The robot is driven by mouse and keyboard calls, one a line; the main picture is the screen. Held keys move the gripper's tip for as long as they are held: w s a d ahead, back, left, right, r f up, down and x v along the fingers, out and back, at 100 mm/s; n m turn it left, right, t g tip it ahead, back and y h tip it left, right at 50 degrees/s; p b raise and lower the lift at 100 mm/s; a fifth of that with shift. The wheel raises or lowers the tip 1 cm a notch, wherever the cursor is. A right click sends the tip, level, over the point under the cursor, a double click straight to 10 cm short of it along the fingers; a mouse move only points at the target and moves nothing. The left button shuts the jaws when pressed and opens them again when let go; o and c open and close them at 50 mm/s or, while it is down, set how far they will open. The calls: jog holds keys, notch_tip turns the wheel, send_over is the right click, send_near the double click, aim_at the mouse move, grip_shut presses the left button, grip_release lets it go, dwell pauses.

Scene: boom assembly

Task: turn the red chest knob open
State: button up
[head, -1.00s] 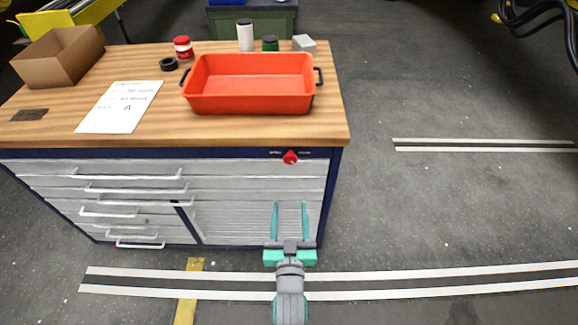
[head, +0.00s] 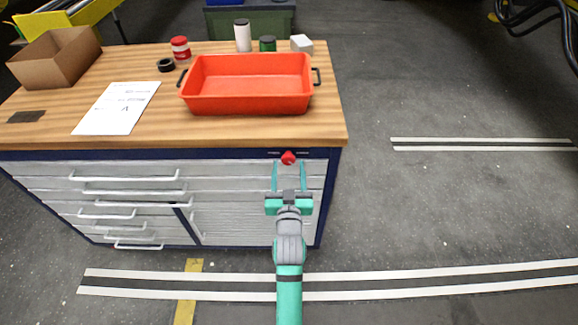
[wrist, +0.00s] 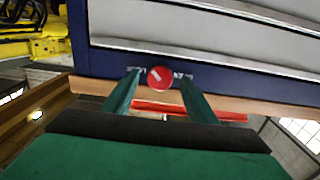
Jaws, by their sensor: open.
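The red knob (head: 288,158) sits on the dark blue strip at the top right of the chest front (head: 120,172). In the wrist view the knob (wrist: 160,78) is a round red disc with a pale slanted mark, with small white lettering on both sides. My gripper (head: 288,164) is open and empty, in front of the chest. Its two teal fingers point at the knob, one on each side. In the wrist view the knob shows between the fingertips (wrist: 160,76). I cannot tell whether the fingers touch it.
An orange tray (head: 248,106) with black handles stands on the wooden worktop (head: 215,134) above the knob. A cardboard box (head: 55,58), a paper sheet (head: 115,108) and small containers share the top. Drawer handles (head: 125,176) stick out at left. The floor at right is clear.

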jog(key=shift+w+a, duration=0.35)
jog(key=shift+w, duration=0.15)
jog(key=shift+d, duration=0.55)
jog(key=shift+a, duration=0.2)
jog(key=c, duration=1.1)
